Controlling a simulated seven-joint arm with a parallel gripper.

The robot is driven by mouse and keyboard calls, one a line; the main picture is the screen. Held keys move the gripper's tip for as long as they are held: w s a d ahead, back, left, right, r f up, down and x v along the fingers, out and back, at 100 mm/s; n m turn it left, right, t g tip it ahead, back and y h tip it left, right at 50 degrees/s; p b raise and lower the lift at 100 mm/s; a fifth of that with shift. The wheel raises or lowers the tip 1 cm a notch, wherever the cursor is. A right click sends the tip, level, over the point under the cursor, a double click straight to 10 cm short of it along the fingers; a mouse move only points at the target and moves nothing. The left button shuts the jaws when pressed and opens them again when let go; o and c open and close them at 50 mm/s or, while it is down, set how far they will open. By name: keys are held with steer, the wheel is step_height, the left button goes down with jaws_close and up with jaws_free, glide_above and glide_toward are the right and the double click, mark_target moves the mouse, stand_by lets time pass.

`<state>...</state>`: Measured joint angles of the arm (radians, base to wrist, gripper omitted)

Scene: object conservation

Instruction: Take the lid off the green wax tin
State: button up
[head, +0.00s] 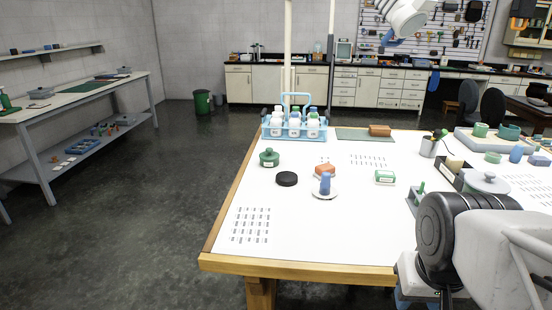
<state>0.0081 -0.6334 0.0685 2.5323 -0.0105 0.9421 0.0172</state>
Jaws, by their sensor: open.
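A round dark-green tin (269,159) with a narrower raised top stands at the back left of the white table. It looks like the green wax tin, with its top part on; its lid seam is too small to make out. No gripper shows on or near it. A white arm part of mine (405,15) hangs at the top right, and a larger black and white part fills the lower right. My gripper's fingers cannot be made out in this view.
A black disc (287,179), an orange block (325,170), a blue cylinder on a white disc (325,184) and a green-white box (385,177) stand nearby. A blue bottle carrier (294,129) is behind. The table's front middle (335,235) is clear.

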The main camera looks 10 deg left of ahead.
stand_by(0.4)
steer(key=o, duration=0.4)
